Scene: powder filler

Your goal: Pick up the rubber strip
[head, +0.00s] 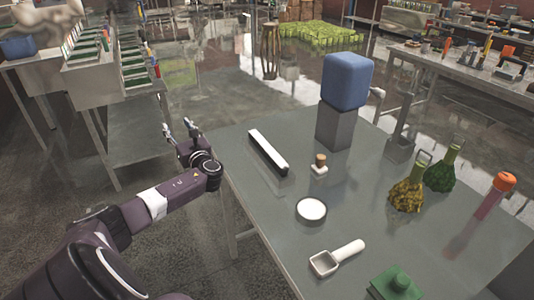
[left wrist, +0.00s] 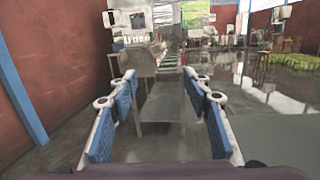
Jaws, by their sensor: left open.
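A long, narrow strip with a white top and a black side (head: 268,152), seemingly the rubber strip, lies flat near the left edge of the grey table (head: 245,185) in the head view. My left gripper (head: 177,126) is open and empty, just off the table's left edge, to the left of the strip and apart from it. In the left wrist view its blue-padded fingers (left wrist: 160,98) are spread wide with nothing between them. The strip does not show in the left wrist view. My right gripper is not in view.
A blue rounded block (head: 347,80) on a grey block (head: 334,126) stands behind the strip. A small corked item (head: 320,165), a round white-topped dish (head: 311,210), a white scoop (head: 335,257) and flasks (head: 406,193) stand to the right. A side bench (head: 88,73) is at left.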

